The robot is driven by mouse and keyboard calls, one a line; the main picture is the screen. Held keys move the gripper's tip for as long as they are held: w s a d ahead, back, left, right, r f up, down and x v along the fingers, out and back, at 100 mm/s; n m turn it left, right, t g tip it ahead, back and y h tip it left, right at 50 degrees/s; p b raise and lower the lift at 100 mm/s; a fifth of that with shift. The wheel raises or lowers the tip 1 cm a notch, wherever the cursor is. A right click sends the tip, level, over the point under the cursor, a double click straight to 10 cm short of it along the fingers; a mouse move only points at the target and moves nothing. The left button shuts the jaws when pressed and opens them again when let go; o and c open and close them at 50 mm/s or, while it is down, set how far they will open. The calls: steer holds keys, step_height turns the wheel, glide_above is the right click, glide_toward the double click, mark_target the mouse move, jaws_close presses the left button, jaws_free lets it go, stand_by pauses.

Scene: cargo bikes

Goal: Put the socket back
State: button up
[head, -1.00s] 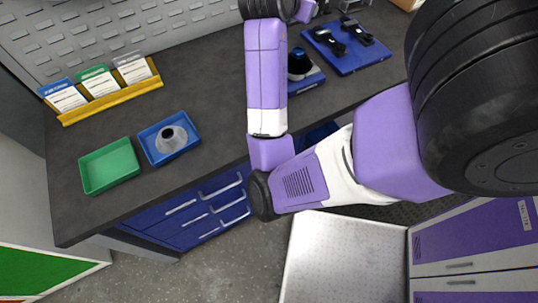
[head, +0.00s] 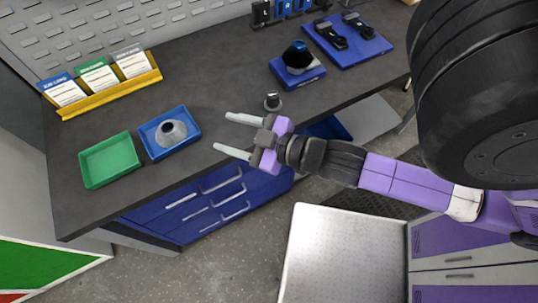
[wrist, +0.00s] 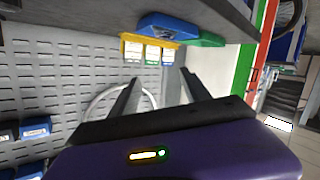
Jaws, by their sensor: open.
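A small dark cylinder (head: 272,100) with a pale rounded base stands on the dark bench top; it may be the socket, but it is too small to be sure. My gripper (head: 223,133) is open and empty, near the bench's front edge, with its fingers pointing left. The cylinder is just above and to the right of the fingers in the head view, apart from them. In the wrist view my two fingers (wrist: 157,90) are spread with nothing between them. The cylinder cannot be made out there.
A blue tray (head: 194,122) holding a grey cone-like piece and an empty green tray (head: 110,160) are at left. A yellow card holder (head: 112,92) stands behind. Blue stands (head: 312,77) with dark tools and a black rack (head: 262,14) with blue parts are farther back.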

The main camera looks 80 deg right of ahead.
steer(key=s+a+r+m+y, duration=0.1)
steer(key=s+a+y, duration=0.2)
steer(key=s+a, duration=0.7)
steer(key=a, duration=0.2)
steer(key=shift+s+a+r+y, duration=0.25)
steer(key=shift+s+a+y, duration=0.05)
steer(key=shift+s, duration=0.1)
stand_by(0.3)
